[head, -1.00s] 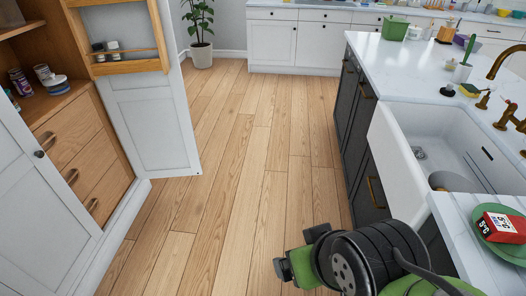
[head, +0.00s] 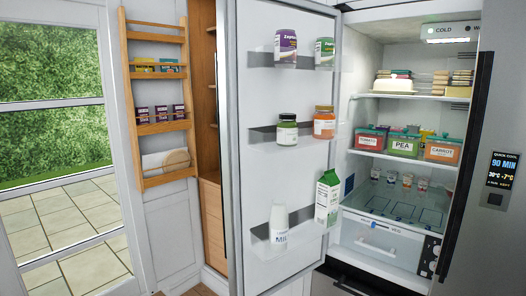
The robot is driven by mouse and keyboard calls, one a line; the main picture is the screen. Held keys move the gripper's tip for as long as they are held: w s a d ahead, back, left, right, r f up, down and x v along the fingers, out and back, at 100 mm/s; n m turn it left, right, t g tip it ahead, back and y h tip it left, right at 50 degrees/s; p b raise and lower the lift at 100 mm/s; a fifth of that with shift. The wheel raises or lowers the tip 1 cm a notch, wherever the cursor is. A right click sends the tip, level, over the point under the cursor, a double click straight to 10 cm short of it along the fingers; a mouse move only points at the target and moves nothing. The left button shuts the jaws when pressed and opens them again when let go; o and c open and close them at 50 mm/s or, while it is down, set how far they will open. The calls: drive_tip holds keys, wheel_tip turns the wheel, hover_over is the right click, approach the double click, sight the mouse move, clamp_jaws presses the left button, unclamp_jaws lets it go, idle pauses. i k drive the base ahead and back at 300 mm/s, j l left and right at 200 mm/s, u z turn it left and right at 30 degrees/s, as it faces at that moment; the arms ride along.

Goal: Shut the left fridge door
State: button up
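The left fridge door (head: 247,190) stands wide open in the head view, swung out toward the left. Its inner side faces me, with door racks holding jars, a milk bottle (head: 280,232) and a green-topped carton (head: 328,197). The fridge interior (head: 400,115) is exposed to the right of the door, with shelves of food tubs and an empty-looking lower drawer area. A dark vertical handle (head: 465,165) runs along the right side of the opening. My gripper is not in view.
A wooden pantry cupboard (head: 212,225) stands open behind the fridge door. Its door with a wooden rack (head: 155,100) is swung out at left. A glass door (head: 55,130) is at far left. A display panel (head: 501,180) is at right.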

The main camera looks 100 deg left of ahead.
sight(251, 93)
drive_tip(key=k+j+u, duration=0.15)
drive_tip(key=j, duration=0.25)
drive_tip(key=k+j+u, duration=0.2)
drive_tip(key=k+j, duration=0.15)
drive_tip(key=k+j+u, duration=0.15)
drive_tip(key=j, duration=0.35)
drive_tip(key=k+j+u, duration=0.2)
drive_tip(key=j, duration=0.3)
drive_tip(key=k+j+u, duration=0.15)
drive_tip(key=j, duration=0.35)
drive_tip(key=k+j+u, duration=0.2)
drive_tip(key=j, duration=0.3)
drive_tip(key=k+j+u, duration=0.15)
drive_tip(key=j, duration=0.4)
drive_tip(key=j+u, duration=0.15)
drive_tip(key=j, duration=0.4)
drive_tip(key=u, duration=0.15)
